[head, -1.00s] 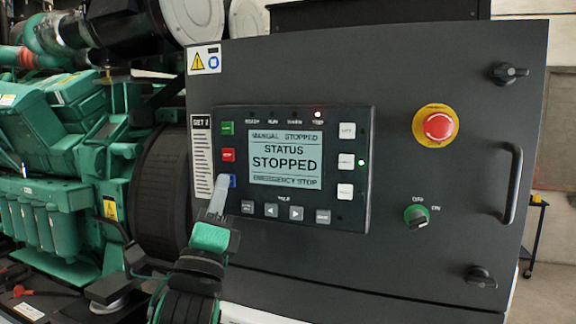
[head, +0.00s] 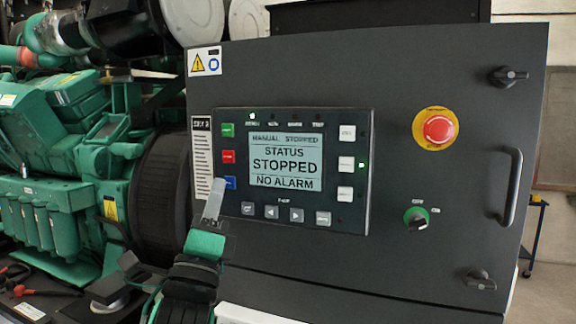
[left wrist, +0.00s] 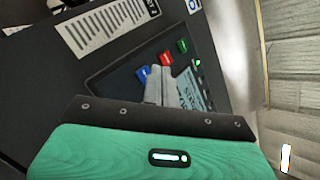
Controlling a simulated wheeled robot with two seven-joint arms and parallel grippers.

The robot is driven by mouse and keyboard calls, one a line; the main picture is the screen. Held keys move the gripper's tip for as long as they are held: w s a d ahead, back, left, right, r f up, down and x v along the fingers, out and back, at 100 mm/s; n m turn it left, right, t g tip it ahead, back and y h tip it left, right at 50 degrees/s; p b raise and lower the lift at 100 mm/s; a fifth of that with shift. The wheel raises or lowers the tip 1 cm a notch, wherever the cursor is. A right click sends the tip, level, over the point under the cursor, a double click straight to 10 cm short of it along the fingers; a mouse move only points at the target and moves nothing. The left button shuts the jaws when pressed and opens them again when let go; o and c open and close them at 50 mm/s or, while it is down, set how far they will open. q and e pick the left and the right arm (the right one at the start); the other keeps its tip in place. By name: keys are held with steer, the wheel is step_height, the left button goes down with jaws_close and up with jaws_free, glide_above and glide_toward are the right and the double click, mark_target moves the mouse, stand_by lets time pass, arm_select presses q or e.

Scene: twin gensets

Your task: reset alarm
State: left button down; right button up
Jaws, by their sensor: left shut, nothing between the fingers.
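The control panel (head: 293,214) is set in the dark cabinet door. Its screen (head: 286,161) reads "MANUAL STOPPED", "STATUS STOPPED" and "NO ALARM". Left of the screen are a green button (head: 228,130), a red button (head: 228,156) and a blue button (head: 229,183). A green lamp (head: 252,115) is lit at the top left; the red trip lamp is dark. My left gripper (head: 215,193) is shut and empty, its tips just below and left of the blue button. In the left wrist view the fingertips (left wrist: 160,72) show near the blue button (left wrist: 143,74); contact cannot be told.
A red emergency stop (head: 438,129) on a yellow ring and a green-ringed key switch (head: 417,217) are to the right. A door handle (head: 513,187) and latches stick out at the right edge. A green engine (head: 60,190) stands at the left.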

arm_select(q)
steer(key=s+a+p, duration=0.1)
steer(key=s+a, duration=0.1)
steer(key=s, duration=0.3)
steer(key=shift+s, duration=0.35)
stand_by(0.3)
steer(key=shift+a+y, duration=0.1)
steer(key=shift+y, duration=0.2)
